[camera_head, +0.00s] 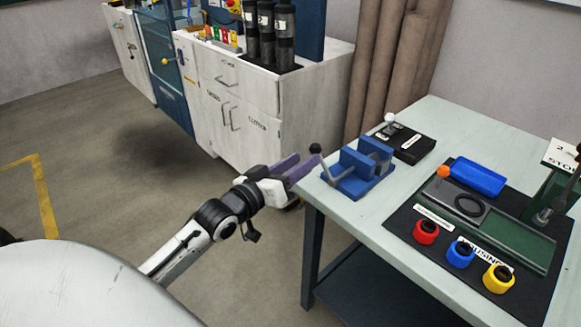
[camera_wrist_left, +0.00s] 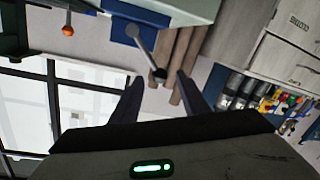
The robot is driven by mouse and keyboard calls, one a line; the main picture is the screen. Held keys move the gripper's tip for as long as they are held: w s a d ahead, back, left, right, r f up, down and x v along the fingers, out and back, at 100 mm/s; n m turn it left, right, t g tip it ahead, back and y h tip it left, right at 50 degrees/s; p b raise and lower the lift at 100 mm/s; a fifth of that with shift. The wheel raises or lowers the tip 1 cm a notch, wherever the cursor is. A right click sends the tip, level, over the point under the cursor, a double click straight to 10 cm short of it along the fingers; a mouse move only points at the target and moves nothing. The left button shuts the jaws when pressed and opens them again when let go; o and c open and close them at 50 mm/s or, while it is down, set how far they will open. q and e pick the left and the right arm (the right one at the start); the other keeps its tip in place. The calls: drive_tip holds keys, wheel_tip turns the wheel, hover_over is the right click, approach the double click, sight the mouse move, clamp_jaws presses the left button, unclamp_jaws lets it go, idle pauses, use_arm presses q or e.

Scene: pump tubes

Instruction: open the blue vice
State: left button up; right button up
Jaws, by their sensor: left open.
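The blue vice (camera_head: 352,182) sits at the near left corner of the pale green table. Its grey handle (camera_head: 333,171) has a black knob (camera_head: 315,148) and leans up to the left. My left gripper (camera_head: 305,168), with purple fingers, is open just left of the vice, close to the handle. In the left wrist view part of the blue vice (camera_wrist_left: 122,32) shows at the top, and the handle's black knob (camera_wrist_left: 158,75) appears between the tips of my open left gripper (camera_wrist_left: 158,85). I cannot tell whether either finger touches it. My right gripper is not in view.
A black box (camera_head: 412,147) with a white knob stands behind the vice. A black mat (camera_head: 400,228) holds a blue tray (camera_head: 479,177), red, blue and yellow round parts and a green press. A white cabinet (camera_head: 262,125) stands beyond. The floor left of the table is clear.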

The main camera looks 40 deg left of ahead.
use_arm(q)
drive_tip(key=shift+s+r, duration=0.15)
drive_tip(key=shift+s, duration=1.85)
drive_tip(key=s+d+f+m+g+h, duration=0.1)
drive_tip(key=s+d+f+m+g, duration=0.2)
drive_tip(key=s+d+f, duration=0.7)
drive_tip(key=s+d+f+m+g+h+p, duration=0.1)
drive_tip(key=s+d+f+m+g, duration=0.2)
drive_tip(key=s+d+f, duration=0.6)
wheel_tip(320, 180, down, 7)
drive_tip(key=s+g, duration=0.1)
drive_tip(key=g, duration=0.1)
drive_tip(key=shift+s+d+m+g, duration=0.2)
drive_tip(key=shift+d+m+g, duration=0.1)
drive_tip(key=shift+d, duration=0.1)
